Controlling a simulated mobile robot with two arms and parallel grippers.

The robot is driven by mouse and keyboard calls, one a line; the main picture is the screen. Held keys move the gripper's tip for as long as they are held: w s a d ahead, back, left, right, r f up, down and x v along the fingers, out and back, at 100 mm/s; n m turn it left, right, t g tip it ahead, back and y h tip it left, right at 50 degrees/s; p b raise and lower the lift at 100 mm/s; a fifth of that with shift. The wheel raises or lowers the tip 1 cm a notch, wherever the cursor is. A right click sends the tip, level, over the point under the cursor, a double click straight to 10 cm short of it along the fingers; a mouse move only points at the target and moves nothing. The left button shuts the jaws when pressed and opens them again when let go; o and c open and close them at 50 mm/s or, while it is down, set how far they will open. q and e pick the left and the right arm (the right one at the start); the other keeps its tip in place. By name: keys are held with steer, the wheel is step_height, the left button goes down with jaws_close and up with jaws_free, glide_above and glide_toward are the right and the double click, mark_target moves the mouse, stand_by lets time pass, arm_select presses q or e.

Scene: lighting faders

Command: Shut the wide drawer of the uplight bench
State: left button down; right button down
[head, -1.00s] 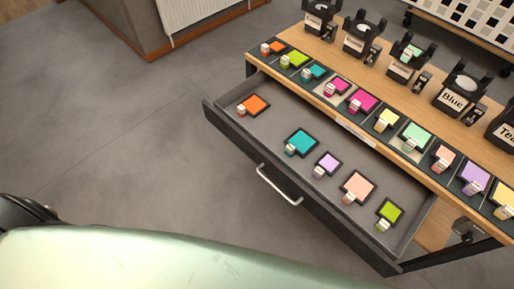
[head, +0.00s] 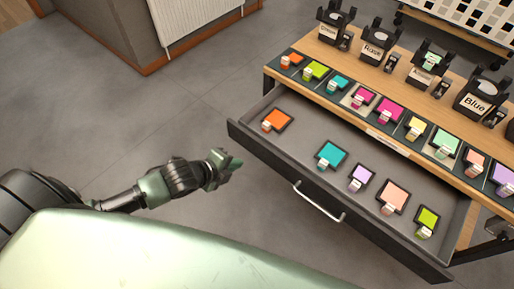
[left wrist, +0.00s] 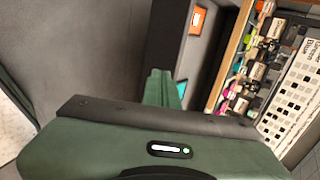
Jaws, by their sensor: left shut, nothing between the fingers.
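The wide drawer (head: 262,155) of the uplight bench (head: 385,72) stands pulled out, with several coloured filter squares lying inside it. Its metal bar handle (head: 319,203) is on the dark front panel. My left gripper (head: 232,163) is shut and empty, in front of the drawer's left end and to the left of the handle, apparently apart from the front. In the left wrist view, the closed green fingers (left wrist: 162,88) point toward the dark drawer front, with an orange square (left wrist: 197,20) visible inside the drawer. My right gripper is not in view.
A row of coloured filters (head: 389,110) lies along the bench's front edge. Labelled black lamp holders, one marked Blue (head: 480,98), stand behind it. A wall with a white radiator (head: 195,22) is at the back left. The grey floor left of the drawer is clear.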

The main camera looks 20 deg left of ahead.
arm_select(q)
glide_toward(266, 151)
steer(key=x, duration=0.4)
steer(key=shift+w+d+f, duration=0.1)
steer(key=shift+d+f, duration=0.05)
steer(key=shift+f, duration=0.2)
steer(key=shift+w+d, duration=0.15)
steer(key=shift+w, duration=0.3)
steer(key=shift+f, duration=0.1)
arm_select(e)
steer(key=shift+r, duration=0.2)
arm_select(q)
steer(key=shift+w, duration=0.1)
